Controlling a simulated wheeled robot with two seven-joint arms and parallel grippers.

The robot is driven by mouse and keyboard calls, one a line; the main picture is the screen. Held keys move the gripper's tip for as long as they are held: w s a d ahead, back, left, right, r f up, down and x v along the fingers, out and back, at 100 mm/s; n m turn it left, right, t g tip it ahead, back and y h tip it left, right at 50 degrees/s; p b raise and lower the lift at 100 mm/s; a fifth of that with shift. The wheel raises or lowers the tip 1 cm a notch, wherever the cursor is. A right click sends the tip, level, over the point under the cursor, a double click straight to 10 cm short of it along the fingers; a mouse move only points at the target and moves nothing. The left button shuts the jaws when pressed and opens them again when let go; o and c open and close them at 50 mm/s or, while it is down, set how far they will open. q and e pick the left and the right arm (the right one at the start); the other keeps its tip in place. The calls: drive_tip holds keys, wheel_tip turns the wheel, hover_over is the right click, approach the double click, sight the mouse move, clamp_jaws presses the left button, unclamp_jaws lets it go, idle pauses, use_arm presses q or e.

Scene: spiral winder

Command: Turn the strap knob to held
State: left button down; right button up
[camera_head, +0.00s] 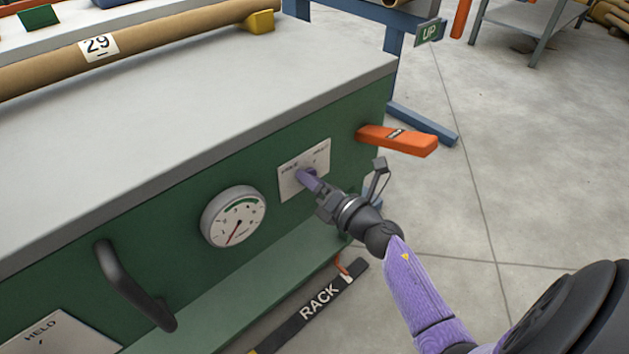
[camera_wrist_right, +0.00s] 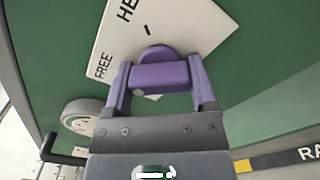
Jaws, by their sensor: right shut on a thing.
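The strap knob (camera_wrist_right: 158,74) is purple and sits on a pale plate (camera_head: 290,185) on the green front panel of the machine. The plate (camera_wrist_right: 115,45) carries the word FREE and a second word starting HE, partly cut off in the right wrist view. My right gripper (camera_head: 309,182) is at the plate, its two purple fingers on either side of the knob and shut on it, as the right wrist view shows (camera_wrist_right: 160,80). The gripper hides most of the knob in the head view. Which mark the knob points to I cannot tell. My left gripper is not in view.
A round gauge (camera_head: 233,217) and a black handle (camera_head: 132,287) are left of the plate. An orange lever (camera_head: 397,139) sticks out at the upper right. A strip marked RACK (camera_head: 318,301) lies below.

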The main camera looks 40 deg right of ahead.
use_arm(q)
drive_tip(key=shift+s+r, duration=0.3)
use_arm(e)
drive_tip(key=shift+m, duration=0.4)
drive_tip(key=shift+r+m+p, duration=0.15)
drive_tip(key=shift+m+p, duration=0.65)
drive_tip(key=shift+m, duration=0.3)
drive_tip(key=m+p, duration=0.2)
drive_tip(key=m, duration=0.3)
drive_tip(key=m+p, duration=0.1)
drive_tip(key=m, duration=0.2)
drive_tip(key=m+p, duration=0.1)
drive_tip(key=m, duration=0.2)
drive_tip(key=shift+m, duration=0.3)
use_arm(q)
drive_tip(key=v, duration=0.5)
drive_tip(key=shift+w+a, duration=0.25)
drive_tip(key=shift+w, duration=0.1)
use_arm(e)
drive_tip(key=shift+m, duration=0.6)
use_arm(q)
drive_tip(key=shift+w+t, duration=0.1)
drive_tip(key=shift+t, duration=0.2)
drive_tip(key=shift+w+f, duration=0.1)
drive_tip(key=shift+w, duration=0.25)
use_arm(e)
drive_tip(key=shift+m, duration=0.3)
